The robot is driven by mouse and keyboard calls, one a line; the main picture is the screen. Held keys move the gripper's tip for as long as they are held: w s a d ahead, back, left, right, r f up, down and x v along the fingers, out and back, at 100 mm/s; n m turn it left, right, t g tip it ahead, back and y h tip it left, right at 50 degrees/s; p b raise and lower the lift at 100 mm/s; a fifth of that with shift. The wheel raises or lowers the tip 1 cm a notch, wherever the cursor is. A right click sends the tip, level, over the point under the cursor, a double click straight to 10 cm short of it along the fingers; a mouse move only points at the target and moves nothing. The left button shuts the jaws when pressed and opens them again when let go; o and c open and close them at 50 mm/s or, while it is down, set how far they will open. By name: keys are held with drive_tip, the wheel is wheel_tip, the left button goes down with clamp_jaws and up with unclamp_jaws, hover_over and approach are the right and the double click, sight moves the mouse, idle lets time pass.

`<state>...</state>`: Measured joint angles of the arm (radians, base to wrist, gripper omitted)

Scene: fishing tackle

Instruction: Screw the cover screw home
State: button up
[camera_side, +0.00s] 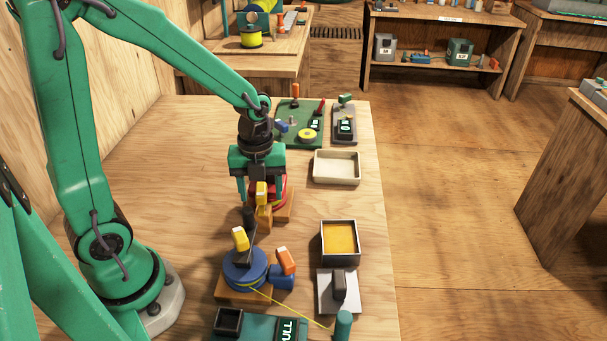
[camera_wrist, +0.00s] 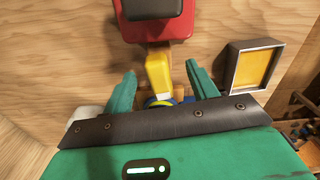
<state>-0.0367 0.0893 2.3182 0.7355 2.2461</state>
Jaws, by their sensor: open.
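My gripper (camera_side: 262,192) points down over the red reel (camera_side: 284,190), which sits on a wooden block and is partly hidden behind it. The jaws are open. A yellow knob-like piece (camera_side: 262,188) shows between the fingers, and I cannot tell whether either finger touches it. In the wrist view the yellow piece (camera_wrist: 158,75) lies between the two green fingertips (camera_wrist: 161,88), below the red body (camera_wrist: 155,27) with its black part. I cannot make out which part is the cover screw. A blue reel (camera_side: 243,270) with yellow and orange knobs stands nearer the camera.
A dark-rimmed tray with a yellow floor (camera_side: 325,259) and a cream tray (camera_side: 336,182) stand to the right. A green mat with small parts (camera_side: 290,138) lies behind. Yellow line (camera_side: 290,306) runs from the blue reel toward the front. The left tabletop is mostly bare.

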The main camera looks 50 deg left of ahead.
drive_tip(key=shift+r, duration=3.15)
drive_tip(key=c, duration=0.3)
drive_tip(key=shift+n, duration=0.3)
